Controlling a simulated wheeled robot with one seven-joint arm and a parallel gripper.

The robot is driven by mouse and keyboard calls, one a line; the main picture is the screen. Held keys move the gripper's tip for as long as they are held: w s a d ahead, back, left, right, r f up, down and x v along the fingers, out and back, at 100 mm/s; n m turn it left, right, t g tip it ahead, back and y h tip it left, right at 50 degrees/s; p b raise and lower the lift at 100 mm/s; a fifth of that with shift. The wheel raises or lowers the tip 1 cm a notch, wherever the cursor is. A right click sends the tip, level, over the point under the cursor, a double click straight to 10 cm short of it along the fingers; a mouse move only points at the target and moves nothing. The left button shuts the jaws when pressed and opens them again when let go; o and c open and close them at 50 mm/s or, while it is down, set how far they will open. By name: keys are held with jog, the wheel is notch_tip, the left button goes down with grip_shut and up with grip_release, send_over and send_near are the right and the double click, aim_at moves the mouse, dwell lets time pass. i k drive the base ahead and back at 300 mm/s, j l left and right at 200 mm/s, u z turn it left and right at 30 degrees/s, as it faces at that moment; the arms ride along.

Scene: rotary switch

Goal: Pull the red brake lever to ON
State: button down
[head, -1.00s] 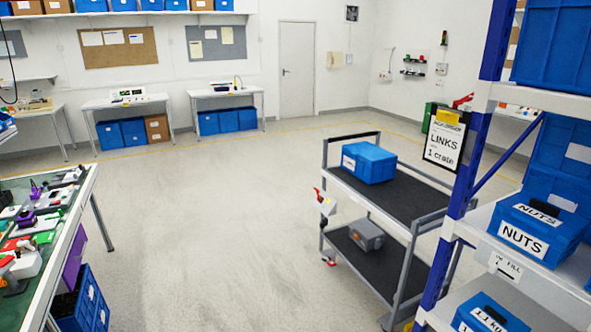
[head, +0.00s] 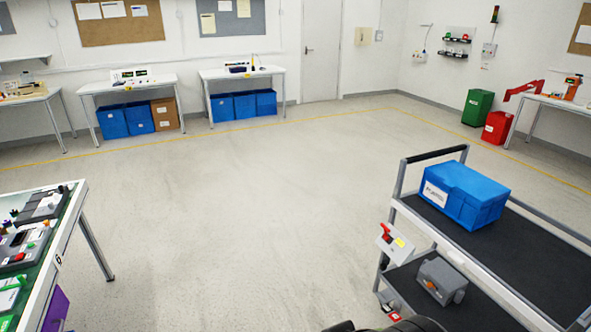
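A red lever (head: 385,231) shows on a small white box with a yellow label (head: 395,243), fixed to the near left end post of a grey two-deck cart (head: 399,207). The lever is small in the head view, and I cannot read its marked positions. A small red and white part (head: 393,314) sits low by the cart's near wheel. My gripper is not in view; only dark rounded parts, apparently of my arm, show at the bottom edge below the cart.
A blue crate (head: 464,196) stands on the cart's top deck and a grey box (head: 441,281) on the lower one. A cluttered workbench (head: 62,235) is at the left. Open floor (head: 230,220) lies between. Green (head: 477,107) and red (head: 497,127) bins stand far right.

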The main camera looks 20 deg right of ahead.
aim_at(386, 230)
jog(key=i+z, duration=0.1)
jog(key=i, duration=0.45)
jog(key=i+z, duration=0.15)
jog(key=i, duration=0.35)
jog(key=i+j+z, duration=0.1)
jog(key=i, duration=0.45)
jog(key=i+j+z, duration=0.15)
jog(key=i, duration=0.35)
jog(key=i+j+z, duration=0.1)
jog(key=i+j, duration=0.2)
jog(key=i, duration=0.2)
jog(key=i+l+z, duration=0.25)
jog(key=i+z, duration=0.25)
jog(key=i+l+z, duration=0.1)
jog(key=i+z, duration=0.4)
jog(key=i+j+z, duration=0.1)
jog(key=i+z, duration=0.4)
jog(key=i+j+z, duration=0.3)
jog(key=z, duration=0.2)
jog(key=i+z, duration=0.4)
jog(key=i+j+z, duration=0.35)
jog(key=i+l, duration=0.05)
jog(key=i, duration=0.05)
